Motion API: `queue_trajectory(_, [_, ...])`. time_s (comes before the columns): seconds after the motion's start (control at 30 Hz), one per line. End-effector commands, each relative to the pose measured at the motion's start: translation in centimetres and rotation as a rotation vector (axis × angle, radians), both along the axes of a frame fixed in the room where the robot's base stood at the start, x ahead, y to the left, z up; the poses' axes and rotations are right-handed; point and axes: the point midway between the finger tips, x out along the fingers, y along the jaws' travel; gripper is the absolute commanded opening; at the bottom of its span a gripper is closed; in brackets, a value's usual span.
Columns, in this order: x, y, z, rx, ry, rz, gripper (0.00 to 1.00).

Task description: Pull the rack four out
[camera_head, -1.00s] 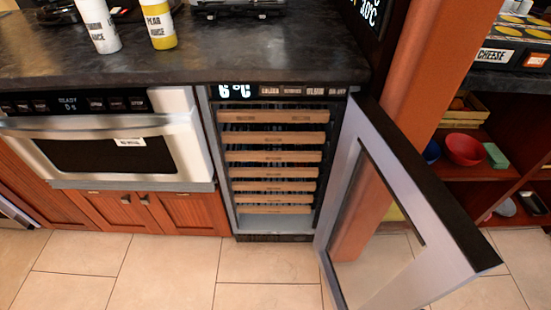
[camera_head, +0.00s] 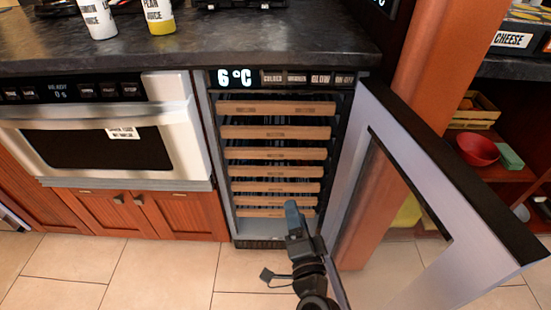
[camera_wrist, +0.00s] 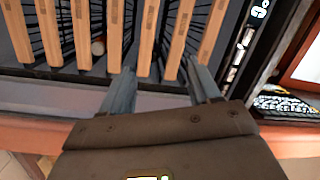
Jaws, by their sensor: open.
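The wine cooler (camera_head: 222,150) stands open under the counter, with several wooden-fronted racks stacked inside, all pushed in. Counting from the top, the fourth rack's front (camera_head: 275,171) is a plain wooden bar in the middle of the stack. In the wrist view the bars run upright, and the fourth rack (camera_wrist: 117,35) is near the left finger. My gripper (camera_head: 292,207) is in front of the lower right part of the stack. Its two open fingers (camera_wrist: 163,78) show in the wrist view, with no rack bar held. It partly hides the lowest rack ends.
The cooler's glass door (camera_head: 430,180) stands open to the right, close beside my arm. A steel microwave drawer (camera_head: 95,148) is at the left. The counter (camera_head: 230,40) lies above. Tiled floor (camera_head: 150,270) in front is clear.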

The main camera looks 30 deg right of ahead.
Motion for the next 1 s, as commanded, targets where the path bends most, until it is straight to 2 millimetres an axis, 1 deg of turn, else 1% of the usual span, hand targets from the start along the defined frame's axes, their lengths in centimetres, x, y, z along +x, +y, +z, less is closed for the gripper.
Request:
queue_trajectory(0.03, [2.6, -0.4, -0.6, 0.046, -0.023, -0.019, 0.62])
queue_trajectory(0.1, [5.6, -0.9, -1.2, 0.116, -0.045, -0.048, 0.62])
queue_trajectory(0.2, [9.5, -1.7, -1.5, 0.206, -0.073, -0.087, 0.62])
queue_trajectory(0.3, [12.6, -2.3, -1.7, 0.278, -0.093, -0.12, 0.62])
queue_trajectory(0.33, [13.4, -2.5, -1.6, 0.295, -0.097, -0.127, 0.62])
queue_trajectory(0.43, [15.1, -3.0, -1.6, 0.337, -0.107, -0.148, 0.62])
queue_trajectory(0.67, [17.0, -3.8, -1.5, 0.361, -0.115, -0.162, 0.62])
queue_trajectory(1.0, [21.3, -6.3, -1.6, 0.359, -0.114, -0.159, 0.62])
